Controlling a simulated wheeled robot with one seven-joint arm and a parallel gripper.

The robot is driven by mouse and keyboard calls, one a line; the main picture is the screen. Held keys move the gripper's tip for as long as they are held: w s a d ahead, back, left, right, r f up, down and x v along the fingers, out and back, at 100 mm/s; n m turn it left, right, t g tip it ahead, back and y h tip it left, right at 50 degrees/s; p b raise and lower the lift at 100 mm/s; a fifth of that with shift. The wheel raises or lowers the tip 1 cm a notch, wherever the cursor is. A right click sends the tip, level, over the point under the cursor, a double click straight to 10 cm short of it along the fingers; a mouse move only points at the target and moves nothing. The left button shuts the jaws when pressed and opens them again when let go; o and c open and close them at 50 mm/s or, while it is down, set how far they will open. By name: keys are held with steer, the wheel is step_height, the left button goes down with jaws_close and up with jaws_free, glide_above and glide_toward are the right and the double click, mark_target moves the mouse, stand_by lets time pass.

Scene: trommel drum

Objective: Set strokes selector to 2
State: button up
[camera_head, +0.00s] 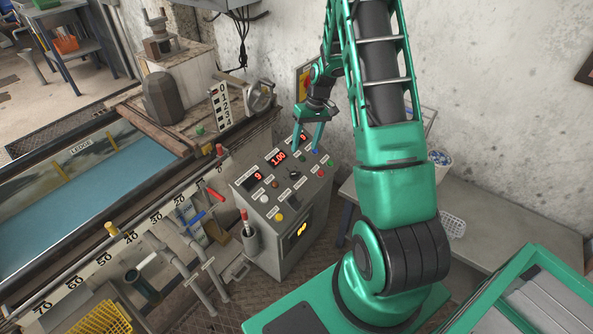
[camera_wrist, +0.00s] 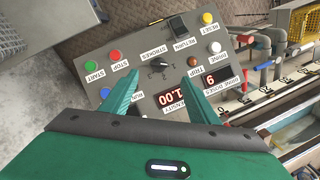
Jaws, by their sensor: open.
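The strokes selector (camera_wrist: 160,63) is a small dark rotary knob on the grey control panel (camera_wrist: 150,85), next to the STROKES label in the wrist view. In the head view the dark knob (camera_head: 295,175) shows on the panel's sloping top. The number it points to is too small to read. My gripper (camera_wrist: 160,73) is open, with its two green fingers on either side of the knob in the picture. In the head view my gripper (camera_head: 307,148) is over the back part of the panel, pointing down. I cannot tell whether the fingers touch the panel.
Red displays (camera_wrist: 178,96), a green button (camera_wrist: 90,67), a red button (camera_wrist: 115,55), a yellow button (camera_wrist: 207,17), a white button (camera_wrist: 215,47) and a black rocker switch (camera_wrist: 178,26) surround the knob. Levers (camera_head: 243,218) stand left of the panel; a wall is behind.

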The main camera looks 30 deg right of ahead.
mark_target(295, 174)
steer(key=x, duration=0.9)
steer(key=w+x, duration=0.1)
steer(key=x, duration=0.4)
steer(key=shift+w+d, duration=0.15)
steer(key=shift+r, duration=0.1)
steer(key=c, duration=1)
